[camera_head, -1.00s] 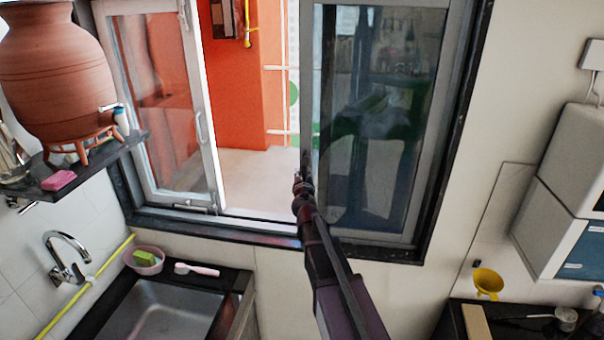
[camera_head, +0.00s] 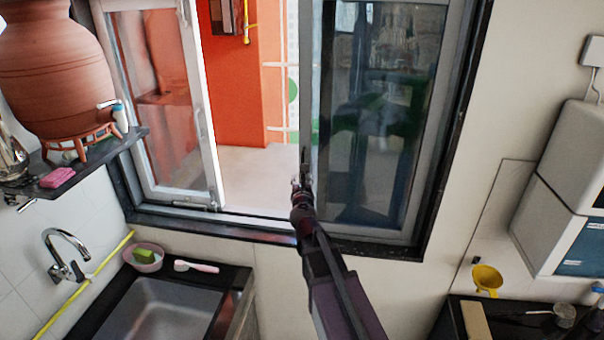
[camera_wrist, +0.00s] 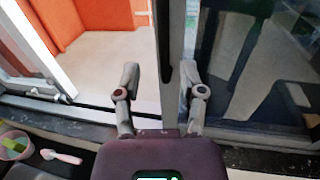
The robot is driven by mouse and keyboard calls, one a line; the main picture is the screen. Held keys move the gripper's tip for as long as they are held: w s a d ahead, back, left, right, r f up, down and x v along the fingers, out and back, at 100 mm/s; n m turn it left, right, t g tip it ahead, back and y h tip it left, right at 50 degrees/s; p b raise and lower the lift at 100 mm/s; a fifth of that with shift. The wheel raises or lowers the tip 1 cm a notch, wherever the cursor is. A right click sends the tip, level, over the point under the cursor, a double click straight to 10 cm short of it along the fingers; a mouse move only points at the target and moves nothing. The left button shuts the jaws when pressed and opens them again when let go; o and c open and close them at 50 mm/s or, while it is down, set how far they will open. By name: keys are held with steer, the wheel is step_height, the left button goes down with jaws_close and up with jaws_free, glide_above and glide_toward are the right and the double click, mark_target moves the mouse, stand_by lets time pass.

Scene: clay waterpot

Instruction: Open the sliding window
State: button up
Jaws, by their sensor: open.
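The sliding window has a dark glass right panel (camera_head: 385,120) in a grey frame and a left panel (camera_head: 165,105) with a pale frame and a handle (camera_head: 203,128). A wide gap between the panels shows an orange wall outside. My gripper (camera_head: 302,178) is at the left edge of the right panel, low down. In the wrist view my gripper (camera_wrist: 160,72) is open, with one finger on each side of the panel's upright edge (camera_wrist: 170,45). Contact with the edge cannot be told.
A clay waterpot (camera_head: 55,75) stands on a dark shelf at the left. Below are a sink (camera_head: 155,310), a faucet (camera_head: 65,250) and a bowl (camera_head: 145,263). A white wall unit (camera_head: 565,190) and a yellow funnel (camera_head: 487,279) are at the right.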

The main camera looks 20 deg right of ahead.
steer(key=v, duration=0.6)
steer(key=shift+s, duration=0.2)
steer(key=shift+d, duration=0.1)
steer(key=s+d+f+m+g+h+b, duration=0.25)
steer(key=s+f+m+g, duration=0.2)
steer(key=f+m, duration=0.5)
steer(key=s+d+f+m+g+h+b, duration=0.15)
steer(key=s+d+f+m+g, duration=0.3)
steer(key=m, duration=0.75)
steer(key=s+a+f+m+g+y+b, duration=0.4)
steer(key=s+a+f+m+g+y, duration=0.4)
steer(key=s+a+f+m, duration=0.3)
steer(key=shift+f+m, duration=0.35)
steer(key=shift+f, duration=0.45)
